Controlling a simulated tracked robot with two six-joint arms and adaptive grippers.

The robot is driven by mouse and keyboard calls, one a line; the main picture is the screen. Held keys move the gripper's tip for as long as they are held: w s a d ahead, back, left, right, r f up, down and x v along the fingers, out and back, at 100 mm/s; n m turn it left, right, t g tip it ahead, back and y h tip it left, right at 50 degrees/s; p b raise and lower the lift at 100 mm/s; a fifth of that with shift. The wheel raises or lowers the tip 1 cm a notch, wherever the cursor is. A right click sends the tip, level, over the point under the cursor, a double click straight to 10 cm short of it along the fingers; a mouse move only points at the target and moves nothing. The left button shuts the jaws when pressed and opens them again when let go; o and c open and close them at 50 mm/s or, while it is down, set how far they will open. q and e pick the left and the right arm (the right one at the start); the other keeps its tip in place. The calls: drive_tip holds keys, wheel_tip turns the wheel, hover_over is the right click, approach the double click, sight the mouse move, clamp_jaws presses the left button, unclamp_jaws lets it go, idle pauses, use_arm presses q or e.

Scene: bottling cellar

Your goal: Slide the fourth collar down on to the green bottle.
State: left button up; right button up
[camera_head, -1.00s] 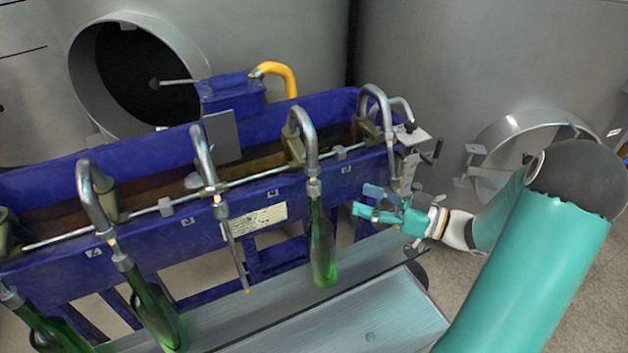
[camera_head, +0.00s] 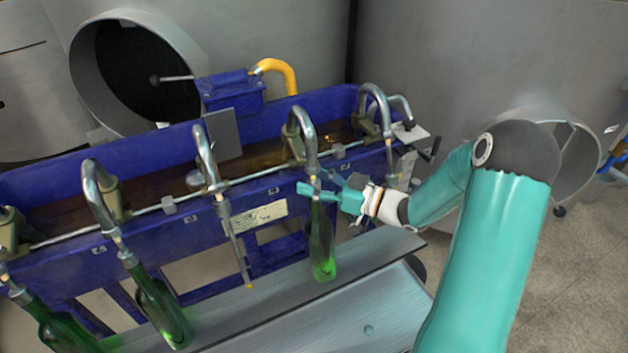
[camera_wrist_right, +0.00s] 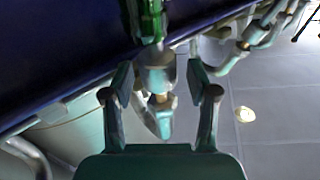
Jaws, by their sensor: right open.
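The fourth spout (camera_head: 304,128) from the left curves down over the green bottle (camera_head: 321,245), which stands upright on the grey ledge. The metal fourth collar (camera_head: 312,165) is at the spout's lower end, close above the bottle's mouth. My right gripper (camera_head: 311,186) is open at the bottle's neck, just below the collar, and partly hides the mouth. In the right wrist view, the open fingers (camera_wrist_right: 158,88) stand on either side of the collar (camera_wrist_right: 157,68), with the green bottle neck (camera_wrist_right: 150,22) at the top. I cannot tell whether a finger touches the collar. My left gripper is not in view.
The blue trough (camera_head: 270,187) with its cross rail runs behind the bottles. More green bottles (camera_head: 160,312) lean under spouts at left. The third spout (camera_head: 207,160) has a thin tube and no bottle. The grey ledge (camera_head: 225,308) is clear between bottles.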

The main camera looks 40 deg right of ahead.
drive_tip(key=c, duration=0.7)
drive_tip(key=f+b, duration=0.1)
drive_tip(key=f, duration=0.1)
drive_tip(key=f+b, duration=0.1)
drive_tip(key=shift+s+a+b, duration=0.1)
drive_tip(key=shift+s+b, duration=0.15)
drive_tip(key=shift+b, duration=0.1)
drive_tip(key=shift+r, duration=0.1)
drive_tip(key=o, duration=0.7)
drive_tip(key=shift+r, duration=0.1)
drive_tip(key=v, duration=1.2)
